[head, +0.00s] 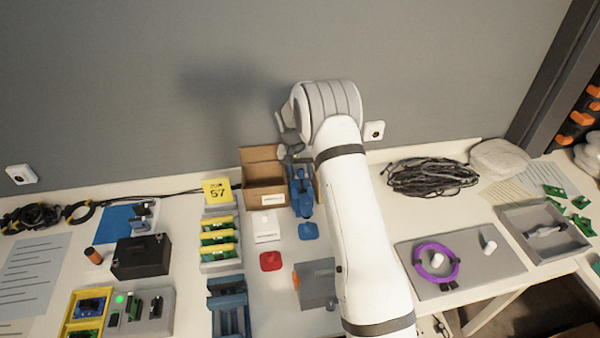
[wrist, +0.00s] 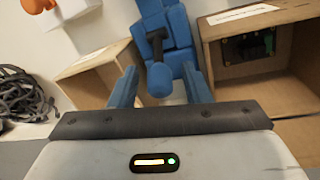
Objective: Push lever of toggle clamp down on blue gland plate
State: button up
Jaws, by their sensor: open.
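A blue plate (head: 115,226) lies flat at the left of the bench in the head view. A small dark and grey clamp-like device (head: 142,214) stands at its right edge; I take it for the toggle clamp, but its lever position is too small to tell. My gripper (head: 298,163) is well to its right, above the cardboard boxes; in the wrist view my gripper (wrist: 160,72) is open. A blue blocky thing (wrist: 179,52) with a black bar and rounded blue end shows between and beyond the fingers; I cannot tell what it is. Contact is unclear.
An open cardboard box (head: 265,191) stands beside my gripper, with the grey wall behind. A black box (head: 140,257) stands in front of the blue plate. A yellow sign (head: 216,191) and a green-and-yellow rack (head: 220,240) stand between plate and gripper. Coiled black cable (head: 430,176) lies right.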

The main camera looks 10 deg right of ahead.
jog(key=shift+d+f, duration=0.1)
jog(key=shift+f, duration=0.3)
jog(key=shift+c, duration=0.4)
grip_shut()
jog(key=shift+s, duration=0.1)
